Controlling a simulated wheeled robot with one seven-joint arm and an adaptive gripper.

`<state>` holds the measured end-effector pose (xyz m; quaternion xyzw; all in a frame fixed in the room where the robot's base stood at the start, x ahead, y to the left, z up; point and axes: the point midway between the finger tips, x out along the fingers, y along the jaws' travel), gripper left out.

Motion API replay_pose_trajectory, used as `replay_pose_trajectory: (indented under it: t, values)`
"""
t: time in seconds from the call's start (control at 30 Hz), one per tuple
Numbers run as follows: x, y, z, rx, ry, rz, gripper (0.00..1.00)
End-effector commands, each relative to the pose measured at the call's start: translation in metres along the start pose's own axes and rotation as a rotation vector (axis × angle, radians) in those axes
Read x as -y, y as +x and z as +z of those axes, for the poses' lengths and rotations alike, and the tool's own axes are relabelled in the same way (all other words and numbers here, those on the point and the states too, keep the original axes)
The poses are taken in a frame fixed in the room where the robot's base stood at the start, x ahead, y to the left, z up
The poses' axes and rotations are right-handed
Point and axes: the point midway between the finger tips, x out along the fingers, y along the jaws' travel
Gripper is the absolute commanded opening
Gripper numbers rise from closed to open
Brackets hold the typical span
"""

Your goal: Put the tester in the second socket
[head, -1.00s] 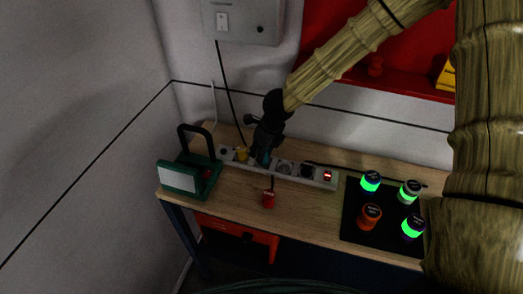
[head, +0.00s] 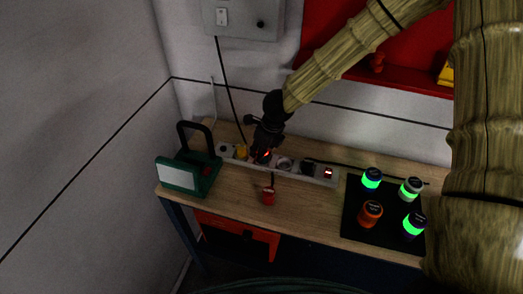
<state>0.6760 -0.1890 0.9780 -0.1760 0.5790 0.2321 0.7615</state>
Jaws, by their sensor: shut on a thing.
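A pale power strip (head: 318,178) with a row of round sockets lies along the back of the bench. My gripper (head: 264,155) points down over the strip, between a yellow plug (head: 241,152) and a bare socket (head: 285,164). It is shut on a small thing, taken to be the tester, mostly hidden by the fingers. A red glow (head: 266,154) shows there. I cannot tell whether the tester is seated in the socket under it. A black plug (head: 307,167) sits farther right, beside a lit switch (head: 328,173).
A green lamp-like box (head: 180,177) with a black handle stands left. A red tag (head: 268,197) lies in front of the strip. A black mat (head: 352,222) with several glowing-banded canisters is at right. The bench front (head: 305,215) is clear between them.

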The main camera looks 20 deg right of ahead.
Motion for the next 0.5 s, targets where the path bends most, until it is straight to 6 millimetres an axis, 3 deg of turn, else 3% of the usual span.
replay_pose_trajectory:
  t: [0.03, 0.07, 0.1, 0.5]
  values:
    - [0.0000, 0.0013, -0.0003, 0.000, 0.000, 0.000, 0.00]
    - [0.0000, 0.0011, -0.0002, 0.000, 0.000, 0.000, 0.30]
    - [0.0000, 0.0007, -0.0001, 0.000, 0.000, 0.000, 0.37]
    - [0.0000, -0.0020, 0.0001, 0.000, 0.000, 0.000, 0.37]
